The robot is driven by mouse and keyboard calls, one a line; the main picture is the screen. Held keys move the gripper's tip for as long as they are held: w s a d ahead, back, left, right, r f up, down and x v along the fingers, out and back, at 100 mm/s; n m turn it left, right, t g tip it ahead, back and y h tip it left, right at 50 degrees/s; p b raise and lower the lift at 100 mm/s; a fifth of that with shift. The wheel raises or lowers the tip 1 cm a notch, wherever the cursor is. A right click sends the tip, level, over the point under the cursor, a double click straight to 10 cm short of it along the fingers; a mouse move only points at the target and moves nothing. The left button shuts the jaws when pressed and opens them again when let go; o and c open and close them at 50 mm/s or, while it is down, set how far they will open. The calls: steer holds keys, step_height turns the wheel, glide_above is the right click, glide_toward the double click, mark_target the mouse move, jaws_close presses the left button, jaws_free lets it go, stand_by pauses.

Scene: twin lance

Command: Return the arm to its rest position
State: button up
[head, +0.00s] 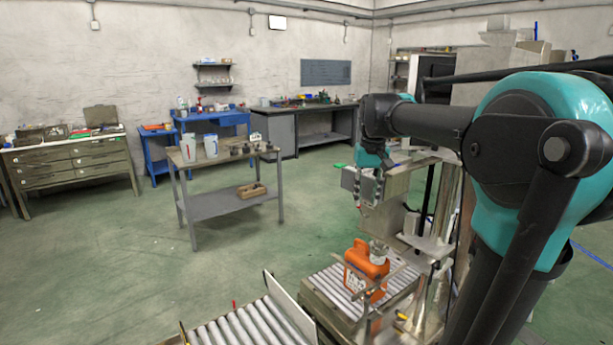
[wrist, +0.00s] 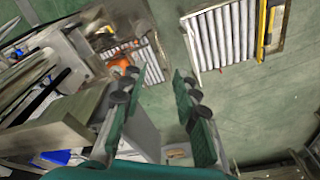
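My arm reaches across the right side of the head view, with teal and black links. My gripper (head: 370,197) hangs at its far end, pointing down beside the grey metal machine frame.
The machine frame (head: 398,190) stands close to my gripper. A second roller conveyor (head: 245,325) lies at the bottom, also in the wrist view (wrist: 225,35). A grey table (head: 228,204) with white containers stands further left. Green floor between is clear.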

steer(key=s+d+f+t, duration=0.1)
steer(key=s+f, duration=0.9)
steer(key=f, duration=0.3)
steer(key=s+d+f+t, duration=0.1)
steer(key=s+f, duration=0.9)
steer(key=f, duration=0.4)
steer(key=shift+d+f+m+t, duration=0.15)
steer(key=shift+f+m+t, duration=0.05)
steer(key=shift+m+t, duration=0.1)
